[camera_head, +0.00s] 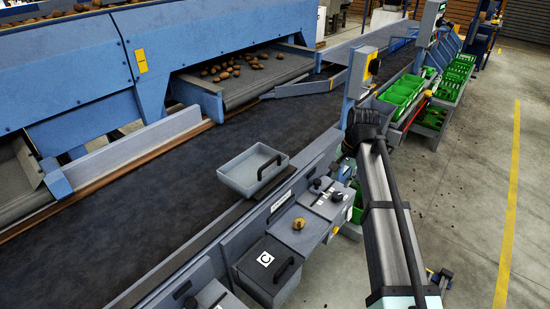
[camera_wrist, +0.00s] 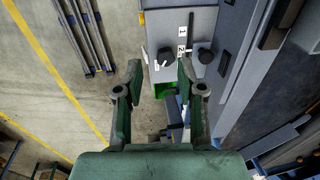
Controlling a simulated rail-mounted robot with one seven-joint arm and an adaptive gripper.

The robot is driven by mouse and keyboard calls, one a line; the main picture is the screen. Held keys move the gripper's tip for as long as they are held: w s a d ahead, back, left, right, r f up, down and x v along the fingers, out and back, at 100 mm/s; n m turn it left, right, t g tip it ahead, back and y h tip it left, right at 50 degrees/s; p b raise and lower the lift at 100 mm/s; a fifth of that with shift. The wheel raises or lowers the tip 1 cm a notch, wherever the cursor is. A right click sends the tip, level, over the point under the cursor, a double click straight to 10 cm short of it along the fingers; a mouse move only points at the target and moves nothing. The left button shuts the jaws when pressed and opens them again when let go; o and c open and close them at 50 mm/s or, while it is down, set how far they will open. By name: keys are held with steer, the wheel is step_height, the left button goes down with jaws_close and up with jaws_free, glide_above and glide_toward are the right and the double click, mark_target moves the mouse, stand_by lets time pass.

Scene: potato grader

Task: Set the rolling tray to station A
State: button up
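The grey open tray (camera_head: 250,172) with a black bar handle (camera_head: 269,166) sits at the near edge of the dark belt, above the control panel. It looks empty. My gripper (camera_wrist: 159,70) is open with nothing between its fingers. In the wrist view it points down near the control panel (camera_wrist: 170,28), with black knobs (camera_wrist: 205,56) and labels 1 and 2 just beyond the fingertips. In the head view my arm reaches in from the lower right, and the fingers cannot be made out there. No label reading A is legible.
A dark box marked C (camera_head: 265,259) with a handle hangs on the near side, beside a yellow knob (camera_head: 299,223). Green crates (camera_head: 404,90) stand at the right. Potatoes (camera_head: 222,70) lie on the far side conveyor (camera_head: 262,84). The belt (camera_head: 130,225) left of the tray is clear.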

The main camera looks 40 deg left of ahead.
steer(key=s+a+r, duration=0.4)
steer(key=a+r, duration=0.7)
glide_toward(270, 162)
steer(key=shift+y, duration=0.3)
steer(key=f+p, duration=0.1)
steer(key=f, duration=0.1)
steer(key=f+p, duration=0.2)
steer(key=f, duration=0.1)
steer(key=a+f+p, duration=0.1)
steer(key=f, duration=0.2)
steer(key=shift+w+a+f, duration=0.1)
steer(key=shift+f, duration=0.05)
jaws_close()
